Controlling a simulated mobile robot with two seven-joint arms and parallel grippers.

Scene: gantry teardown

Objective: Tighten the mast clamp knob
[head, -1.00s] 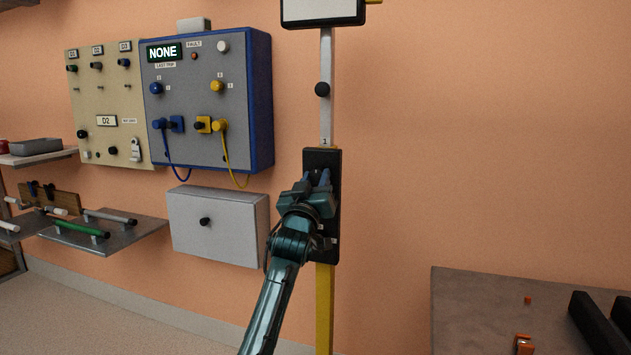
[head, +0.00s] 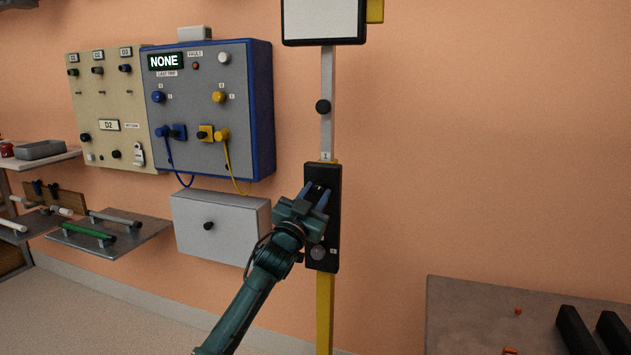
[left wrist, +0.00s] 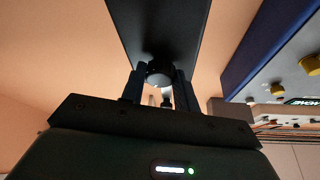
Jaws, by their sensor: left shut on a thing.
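A long black block (head: 333,235) sits on the mast where these meet. My left gripper (head: 317,192) is in front of the block's upper part, hiding some of it. In the left wrist view its fingers are shut on a round dark knob (left wrist: 159,73) that stands out from the black block (left wrist: 160,25). A round grey disc (head: 318,252) shows low on the block. My right gripper is not in view.
A blue-framed panel (head: 262,110) reading NONE, a beige panel (head: 95,110) and a grey box (head: 235,235) hang on the wall left of the mast. A shelf with handles (head: 145,232) is further left. A grey table (head: 460,320) stands lower right.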

